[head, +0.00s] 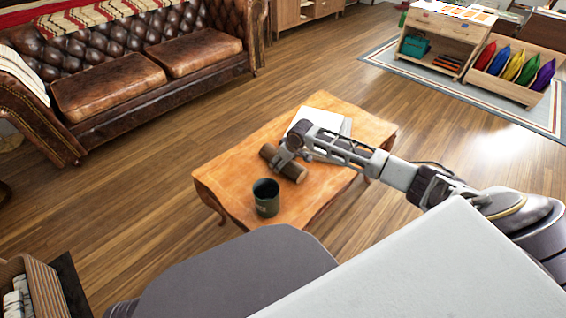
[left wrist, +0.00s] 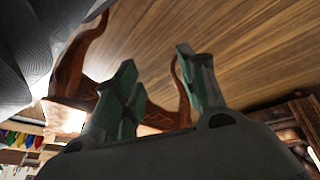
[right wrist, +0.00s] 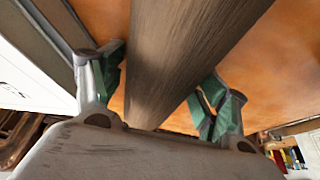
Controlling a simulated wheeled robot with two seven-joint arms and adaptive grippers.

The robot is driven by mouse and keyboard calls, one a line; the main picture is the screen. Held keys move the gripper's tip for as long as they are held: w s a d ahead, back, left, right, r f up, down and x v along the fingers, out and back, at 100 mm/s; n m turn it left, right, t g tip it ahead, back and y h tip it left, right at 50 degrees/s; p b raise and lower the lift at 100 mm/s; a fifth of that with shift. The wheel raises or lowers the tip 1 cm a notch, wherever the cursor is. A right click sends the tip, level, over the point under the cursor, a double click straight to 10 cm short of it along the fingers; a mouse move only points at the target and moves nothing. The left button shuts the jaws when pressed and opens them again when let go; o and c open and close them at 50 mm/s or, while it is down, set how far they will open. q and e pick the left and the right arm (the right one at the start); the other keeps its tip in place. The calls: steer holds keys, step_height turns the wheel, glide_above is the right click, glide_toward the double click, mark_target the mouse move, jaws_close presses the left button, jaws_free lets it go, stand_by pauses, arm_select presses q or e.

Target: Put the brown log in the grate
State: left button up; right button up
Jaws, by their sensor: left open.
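The brown log (head: 293,172) lies on or just above the wooden coffee table (head: 228,171) in the head view. My right gripper (head: 284,156) reaches over its middle from the right. In the right wrist view the log (right wrist: 182,55) runs between the two fingers of that gripper (right wrist: 160,88), with a green pad close on each side. I cannot tell whether the pads press on it. My left gripper (left wrist: 160,85) is open and empty in the left wrist view, low near the table's curved legs. The grate is not in view.
A dark green mug (head: 266,198) stands near the table's front edge. An open book or white papers (head: 318,122) lie at the back. A leather sofa (head: 125,75) stands behind left. A basket with pale rolls or logs (head: 32,285) is at lower left. Wood floor around the table is clear.

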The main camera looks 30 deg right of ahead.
steer(key=c, duration=1)
steer(key=shift+c, duration=0.2)
steer(key=shift+r, duration=0.15)
steer(key=shift+w+r+p, duration=0.1)
steer(key=shift+r+p, duration=0.35)
steer(key=shift+r, duration=0.4)
step_height(320, 180, up, 3)
steer(key=shift+r+p, duration=0.1)
steer(key=shift+p, duration=0.5)
step_height(320, 180, up, 4)
steer(key=shift+f+p, duration=0.1)
steer(key=shift+p, duration=0.6)
arm_select(q)
steer(key=shift+s+a+r+g+y, duration=0.2)
steer(key=shift+a+r+g, duration=0.1)
steer(key=shift+a, duration=0.15)
steer(key=shift+s+a+r+g+y, duration=0.1)
steer(key=shift+a+r+g+y, duration=0.1)
steer(key=shift+a+g, duration=0.15)
arm_select(e)
steer(key=shift+r, duration=0.55)
